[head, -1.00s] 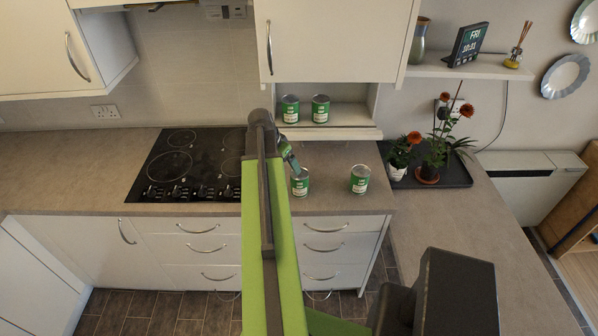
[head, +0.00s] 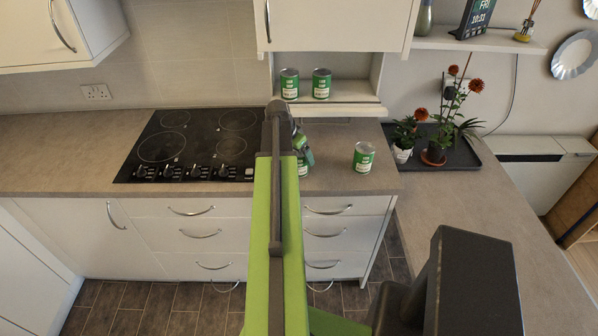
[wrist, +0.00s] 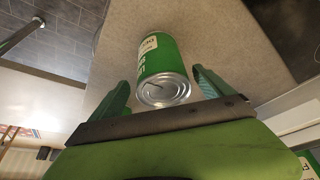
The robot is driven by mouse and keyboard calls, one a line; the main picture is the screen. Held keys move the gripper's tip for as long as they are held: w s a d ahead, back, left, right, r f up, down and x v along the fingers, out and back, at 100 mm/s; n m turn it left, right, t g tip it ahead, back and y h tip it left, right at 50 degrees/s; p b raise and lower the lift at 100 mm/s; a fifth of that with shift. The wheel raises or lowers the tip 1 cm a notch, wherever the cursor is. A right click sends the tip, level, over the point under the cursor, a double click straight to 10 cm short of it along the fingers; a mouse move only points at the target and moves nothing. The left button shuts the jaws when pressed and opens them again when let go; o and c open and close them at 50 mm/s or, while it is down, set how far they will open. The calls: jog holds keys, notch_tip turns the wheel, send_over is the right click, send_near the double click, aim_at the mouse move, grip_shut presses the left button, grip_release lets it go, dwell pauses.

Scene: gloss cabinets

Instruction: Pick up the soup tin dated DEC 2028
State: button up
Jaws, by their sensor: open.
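Several green soup tins with white labels are in the head view. Two stand in the wall niche, a left niche tin (head: 289,84) and a right niche tin (head: 321,84). A right counter tin (head: 363,157) stands clear on the counter. Another counter tin (head: 306,160) is partly hidden behind my arm and gripper (head: 301,146). In the wrist view my gripper (wrist: 160,88) is open, with a green tin (wrist: 163,72) between its fingers and its silver end facing me.
A black hob (head: 192,146) lies left of my arm. A dark tray (head: 456,155) with potted flowers is at the right. The counter (head: 338,170) is bare between the two counter tins. The niche shelf edge (head: 335,110) overhangs behind them.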

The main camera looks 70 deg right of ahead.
jog(key=b+x, duration=0.5)
jog(key=shift+d+f, duration=0.1)
jog(key=shift+f, duration=0.05)
jog(key=shift+r, duration=0.2)
grip_shut()
dwell(0.3)
jog(key=shift+p, duration=0.35)
